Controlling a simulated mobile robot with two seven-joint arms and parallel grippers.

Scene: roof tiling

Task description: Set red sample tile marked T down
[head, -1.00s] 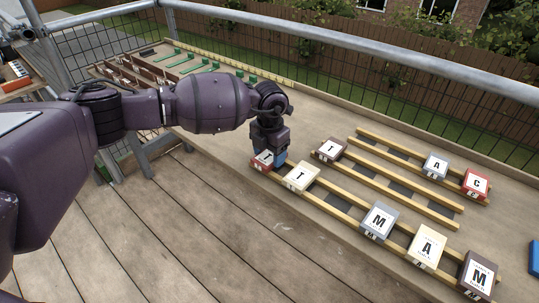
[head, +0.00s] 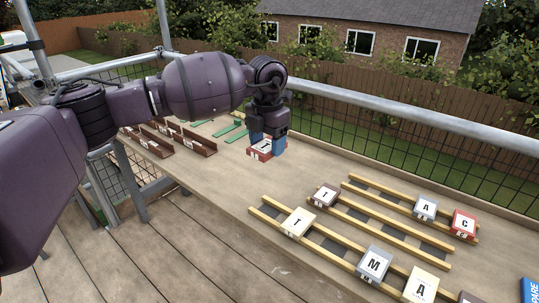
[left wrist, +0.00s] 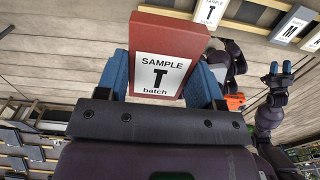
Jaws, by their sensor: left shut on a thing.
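My left gripper (head: 266,146) is shut on the red sample tile (head: 260,152), with a blue finger at either side. In the left wrist view the tile (left wrist: 168,52) faces the camera, and its white label reads "SAMPLE T batch". In the head view it is over the bench (head: 225,177), beyond the left ends of the battens. I cannot tell whether it touches the bench top. My right gripper (left wrist: 278,72) shows small in the left wrist view, its blue fingers apart and nothing seen between them.
Wooden battens (head: 385,233) carry a cream T tile (head: 298,222), a brown T tile (head: 324,195), a grey M tile (head: 374,263) and others. Brown channels (head: 188,140) and green strips (head: 236,134) lie at the bench's far left. Bare bench lies between. A metal rail (head: 400,119) runs behind.

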